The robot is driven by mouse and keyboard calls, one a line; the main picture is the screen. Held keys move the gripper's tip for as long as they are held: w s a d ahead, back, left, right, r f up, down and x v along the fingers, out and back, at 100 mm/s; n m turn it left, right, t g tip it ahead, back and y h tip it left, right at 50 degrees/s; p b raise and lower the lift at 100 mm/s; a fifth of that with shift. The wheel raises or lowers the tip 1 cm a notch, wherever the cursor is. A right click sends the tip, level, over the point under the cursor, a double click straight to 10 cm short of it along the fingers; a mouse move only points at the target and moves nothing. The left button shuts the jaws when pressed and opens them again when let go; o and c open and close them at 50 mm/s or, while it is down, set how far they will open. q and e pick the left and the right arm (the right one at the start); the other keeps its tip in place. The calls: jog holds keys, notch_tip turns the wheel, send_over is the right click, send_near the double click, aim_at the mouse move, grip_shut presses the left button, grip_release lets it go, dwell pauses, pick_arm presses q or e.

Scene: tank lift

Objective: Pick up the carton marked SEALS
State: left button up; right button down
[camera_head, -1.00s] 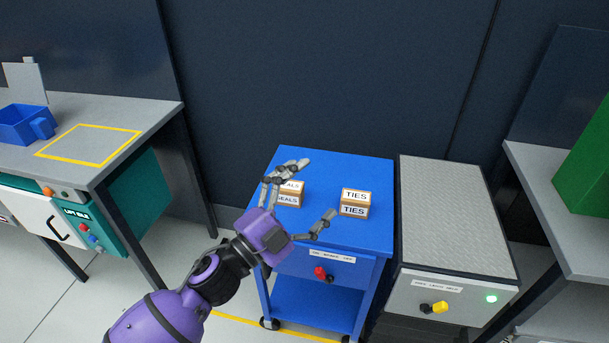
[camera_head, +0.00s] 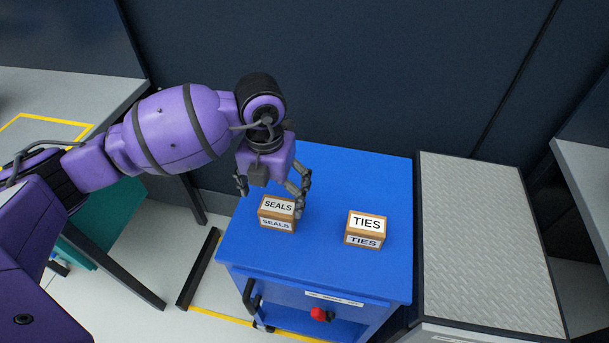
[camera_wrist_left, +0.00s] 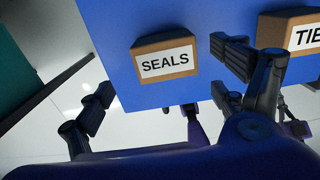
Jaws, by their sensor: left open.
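The SEALS carton (camera_head: 277,213) is a small brown box with white labels, standing on the left part of the blue cart top (camera_head: 330,180). In the left wrist view the SEALS carton (camera_wrist_left: 165,59) shows beyond and between the spread fingers. My left gripper (camera_head: 272,192) is open and points down just above and behind the carton. One finger is to the left of the carton and one is near its right side. I cannot tell whether a finger touches it.
The TIES carton (camera_head: 366,229) stands to the right on the same cart; it shows near the right finger in the left wrist view (camera_wrist_left: 296,35). A red knob (camera_head: 321,314) is on the cart's front. A grey ridged platform (camera_head: 480,240) stands to the right.

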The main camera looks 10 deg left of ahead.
aim_at(278, 206)
pick_arm(q)
notch_tip(278, 206, down, 2)
jog(key=shift+f, duration=0.15)
jog(key=f, duration=0.4)
jog(key=shift+w+d+f, duration=0.1)
jog(key=shift+d+f, duration=0.05)
jog(key=shift+d, duration=0.25)
jog(key=shift+f, duration=0.35)
jog(key=shift+w+f, duration=0.1)
jog(key=shift+w, duration=0.05)
jog(key=c, duration=1.2)
jog(key=shift+c, duration=0.7)
